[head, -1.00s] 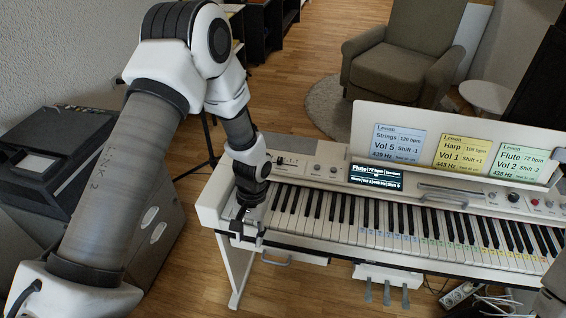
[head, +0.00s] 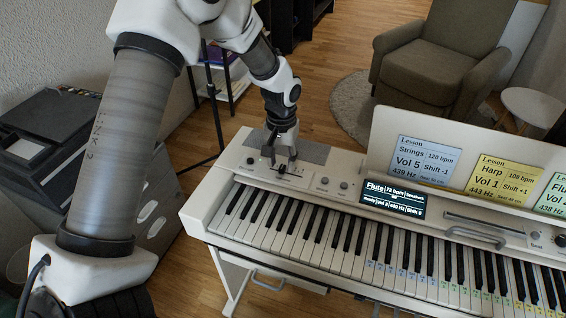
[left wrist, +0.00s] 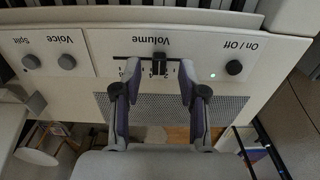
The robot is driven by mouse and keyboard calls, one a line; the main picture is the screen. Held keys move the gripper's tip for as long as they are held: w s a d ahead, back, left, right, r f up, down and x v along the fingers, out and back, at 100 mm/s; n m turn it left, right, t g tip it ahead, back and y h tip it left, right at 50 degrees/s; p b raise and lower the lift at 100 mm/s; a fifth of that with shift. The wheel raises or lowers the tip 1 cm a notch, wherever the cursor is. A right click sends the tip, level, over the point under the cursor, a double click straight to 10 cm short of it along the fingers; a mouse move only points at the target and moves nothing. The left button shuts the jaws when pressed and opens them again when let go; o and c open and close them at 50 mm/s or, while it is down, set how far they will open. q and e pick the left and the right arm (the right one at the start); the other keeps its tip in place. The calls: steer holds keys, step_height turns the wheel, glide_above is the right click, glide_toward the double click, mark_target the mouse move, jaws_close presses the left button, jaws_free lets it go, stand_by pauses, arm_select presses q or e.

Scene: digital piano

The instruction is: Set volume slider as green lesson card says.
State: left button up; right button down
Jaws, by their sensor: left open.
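The volume slider (left wrist: 159,65) is a dark knob on a short horizontal track under the upside-down label "Volume" in the left wrist view. My left gripper (left wrist: 160,72) is open, with one finger on each side of the knob and gaps between; contact is not visible. In the head view my left gripper (head: 279,160) is at the slider panel (head: 300,178) on the piano's left end. The green lesson card (head: 553,195) is cut off by the right edge; "Flu", "Vol" and "438 Hz" show. The display (head: 392,198) reads Flute, 72 bpm; its small volume figure is hard to read.
The on/off button (left wrist: 234,67) with a lit green light and the voice knob (left wrist: 67,62) flank the slider. Blue (head: 424,160) and yellow (head: 502,179) cards stand on the music rest. A grey speaker grille (left wrist: 230,108) lies behind the slider.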

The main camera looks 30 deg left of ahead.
arm_select(q)
steer(key=shift+w+f, duration=0.25)
steer(key=shift+f, duration=0.7)
steer(key=shift+s+r, duration=0.2)
steer(key=shift+w, duration=0.1)
jaws_close()
steer(key=shift+a+r+p, duration=0.25)
steer(key=shift+a+p, duration=0.05)
steer(key=shift+p, duration=0.6)
steer(key=shift+a+f, duration=0.15)
steer(key=shift+f, duration=0.2)
jaws_free()
